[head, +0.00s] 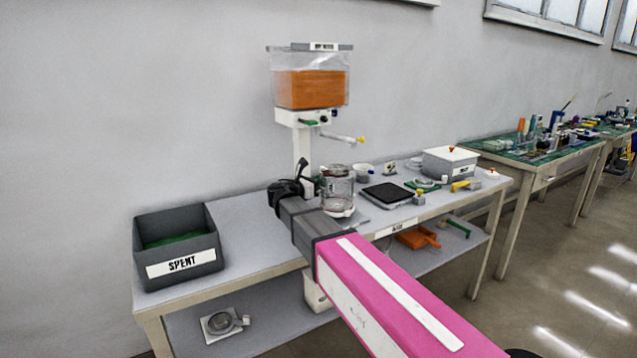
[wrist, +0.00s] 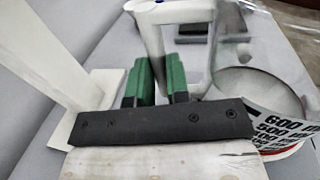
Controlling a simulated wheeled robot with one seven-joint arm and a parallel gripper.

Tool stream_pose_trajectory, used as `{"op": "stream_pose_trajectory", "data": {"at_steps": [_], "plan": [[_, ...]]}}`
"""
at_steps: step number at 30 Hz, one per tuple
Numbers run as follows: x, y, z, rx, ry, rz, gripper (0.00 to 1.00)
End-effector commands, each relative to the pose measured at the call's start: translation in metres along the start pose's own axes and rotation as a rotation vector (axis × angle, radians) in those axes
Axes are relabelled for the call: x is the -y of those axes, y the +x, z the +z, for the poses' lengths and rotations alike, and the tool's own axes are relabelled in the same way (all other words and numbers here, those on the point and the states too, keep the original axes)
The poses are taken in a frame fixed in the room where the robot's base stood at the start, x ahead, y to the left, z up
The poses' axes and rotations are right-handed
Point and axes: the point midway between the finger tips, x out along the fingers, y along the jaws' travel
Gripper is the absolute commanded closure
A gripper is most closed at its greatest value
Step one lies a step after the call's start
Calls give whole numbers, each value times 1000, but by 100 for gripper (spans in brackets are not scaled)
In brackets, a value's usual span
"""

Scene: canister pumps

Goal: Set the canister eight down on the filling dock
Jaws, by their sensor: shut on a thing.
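A clear canister (head: 338,186) with a reddish band at its base stands upright, below the spout of the dispenser. It also shows at the right in the wrist view (wrist: 262,95), with black volume marks on a white label; no number eight is readable. My gripper (wrist: 158,78) has green fingers shut on the canister's white handle (wrist: 153,35). In the head view its fingertips are hidden behind my arm. A flat grey plate (head: 357,217), which looks like the filling dock, lies under the canister. I cannot tell whether the canister's base touches it.
The dispenser (head: 310,88) with orange contents stands behind, on a white post (wrist: 45,60).

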Motion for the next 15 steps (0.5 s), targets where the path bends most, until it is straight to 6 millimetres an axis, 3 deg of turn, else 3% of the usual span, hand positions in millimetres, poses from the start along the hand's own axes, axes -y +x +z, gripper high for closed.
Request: {"op": "stream_pose_trajectory", "data": {"at_steps": [13,14,15], "plan": [[0,0,-7,1,-1,0,100],[0,0,-7,1,-1,0,77],[0,0,-7,1,-1,0,64]]}}
